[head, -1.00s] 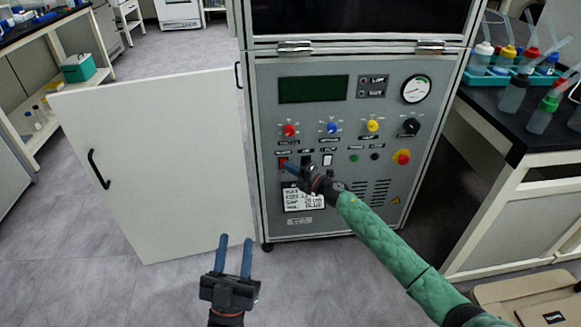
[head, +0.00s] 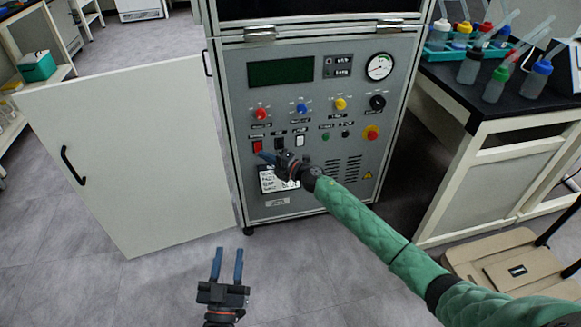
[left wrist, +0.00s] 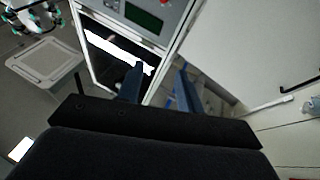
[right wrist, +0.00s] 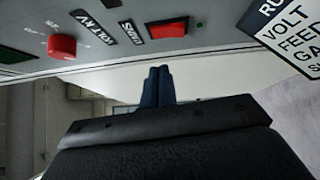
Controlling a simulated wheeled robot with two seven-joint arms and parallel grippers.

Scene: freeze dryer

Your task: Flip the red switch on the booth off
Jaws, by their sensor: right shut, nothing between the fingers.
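The red switch (head: 257,147) is a small red rocker at the left of the lower switch row on the grey control panel (head: 300,200) of the booth. It also shows in the right wrist view (right wrist: 167,29), at the top, near the fingertips. My right gripper (head: 262,156) is shut and empty, its fingertips just below the red switch in the head view. Whether the fingers touch the panel or switch I cannot tell. My left gripper (head: 228,252) is open and empty, low in front of the booth, apart from the panel. It also shows in the left wrist view (left wrist: 158,85).
A white door (head: 135,155) stands open on the left of the booth. Beside the switch are black and white switches, with several coloured knobs above. A red emergency button (head: 371,132) is at right. A bench with bottles (head: 520,100) stands right. A beige chair (head: 515,265) is lower right.

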